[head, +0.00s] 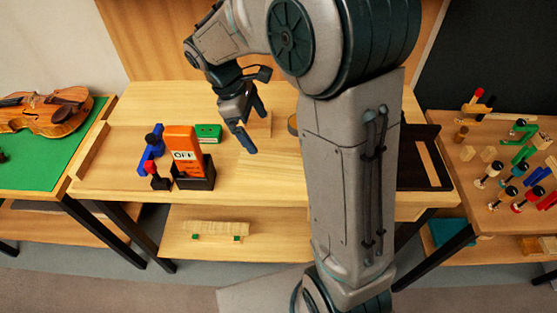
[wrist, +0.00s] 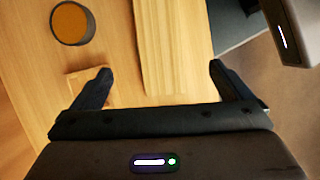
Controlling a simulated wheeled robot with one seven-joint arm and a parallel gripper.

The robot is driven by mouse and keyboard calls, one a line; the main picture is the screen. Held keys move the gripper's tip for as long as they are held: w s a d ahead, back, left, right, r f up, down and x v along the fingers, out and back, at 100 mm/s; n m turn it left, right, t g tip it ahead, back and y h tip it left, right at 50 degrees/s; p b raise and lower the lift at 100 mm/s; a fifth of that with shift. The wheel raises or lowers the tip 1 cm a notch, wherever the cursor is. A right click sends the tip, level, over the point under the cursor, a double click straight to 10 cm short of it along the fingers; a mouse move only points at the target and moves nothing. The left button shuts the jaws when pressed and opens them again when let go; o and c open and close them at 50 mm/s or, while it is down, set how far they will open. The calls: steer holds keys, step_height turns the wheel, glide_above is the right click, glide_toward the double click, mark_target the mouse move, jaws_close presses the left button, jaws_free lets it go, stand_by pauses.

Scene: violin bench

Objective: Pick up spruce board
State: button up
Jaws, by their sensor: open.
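The spruce board (wrist: 166,45) is a pale, striped, long flat piece in the wrist view. It lies on the bench top between my two fingers as seen from the wrist, with a gap on both sides. Its far end runs out of the top of that view. My gripper (head: 254,127) is open and empty above the bench in the head view. Its spread fingers also show in the wrist view (wrist: 160,70). How high it is above the board is hard to tell.
An orange-topped round container (wrist: 71,22) and a small wooden block (wrist: 85,82) are left of the board. An orange OFF box (head: 183,147), a green box (head: 208,133) and a blue tool (head: 152,146) stand left of my gripper. My arm hides part of the bench.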

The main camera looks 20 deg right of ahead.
glide_above(279, 163)
steer(key=w+a, duration=0.1)
steer(key=a, duration=0.2)
steer(key=f, duration=0.8)
steer(key=shift+w+d, duration=0.1)
steer(key=shift+d, duration=0.1)
steer(key=shift+d+p+x, duration=0.15)
steer(key=shift+p+x, duration=0.05)
steer(key=shift+x, duration=1.15)
steer(key=shift+d+p+x, duration=0.1)
steer(key=shift+p+x, duration=0.05)
steer(key=shift+x, duration=1.2)
steer(key=shift+r, duration=0.1)
steer(key=shift+d, duration=0.1)
steer(key=c, duration=1.2)
